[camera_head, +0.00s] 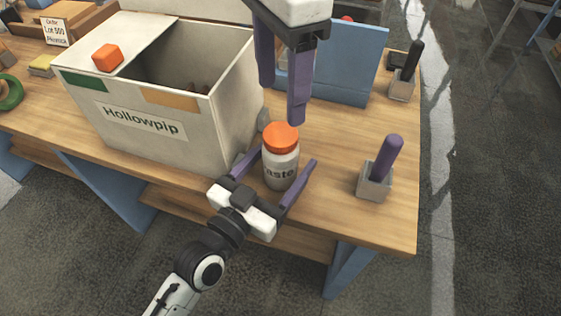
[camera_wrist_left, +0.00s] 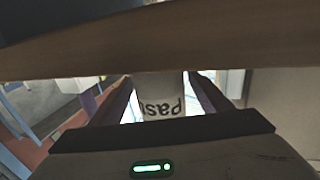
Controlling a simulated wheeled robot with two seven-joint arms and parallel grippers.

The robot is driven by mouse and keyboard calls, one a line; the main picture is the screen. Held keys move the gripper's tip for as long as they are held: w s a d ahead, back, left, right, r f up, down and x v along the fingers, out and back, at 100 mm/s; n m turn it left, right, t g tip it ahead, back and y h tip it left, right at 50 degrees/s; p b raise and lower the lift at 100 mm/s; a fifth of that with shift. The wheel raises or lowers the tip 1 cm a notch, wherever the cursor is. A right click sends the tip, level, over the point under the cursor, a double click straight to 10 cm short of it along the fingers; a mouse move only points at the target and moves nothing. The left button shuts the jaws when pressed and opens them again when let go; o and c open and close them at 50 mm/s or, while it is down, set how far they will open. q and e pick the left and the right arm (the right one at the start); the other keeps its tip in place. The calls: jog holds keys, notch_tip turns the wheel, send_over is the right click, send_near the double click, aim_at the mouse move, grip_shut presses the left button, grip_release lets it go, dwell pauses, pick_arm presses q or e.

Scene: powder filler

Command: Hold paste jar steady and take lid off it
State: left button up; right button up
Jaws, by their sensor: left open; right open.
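The paste jar (camera_head: 281,170) stands upright near the table's front edge, a pale jar with a grey label and its orange lid (camera_head: 281,136) on. My left gripper (camera_head: 288,156) reaches in from the front, open, with one purple finger on each side of the jar. In the left wrist view the jar (camera_wrist_left: 160,95) shows between the fingers, its lettering upside down; its lid does not show there. My right gripper (camera_head: 282,104) comes down from above, open and empty, with its fingertips just above the lid. Whether any finger touches the jar or lid, I cannot tell.
A purple-handled tool (camera_head: 386,160) stands in a grey block at the right. A blue panel (camera_head: 350,65) stands behind. Table between jar and tool is clear.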

aim_at(281, 133)
pick_arm(q)
grip_shut()
pick_arm(e)
jog(key=m, duration=0.6)
jog(key=shift+m, duration=0.4)
jog(key=m, duration=0.4)
jog(key=shift+m, duration=0.3)
jog(key=m, duration=1)
jog(key=shift+m, duration=0.4)
jog(key=m, duration=0.8)
jog(key=shift+m, duration=0.3)
jog(key=m, duration=0.4)
jog(key=shift+m, duration=0.4)
jog(key=shift+f, duration=4)
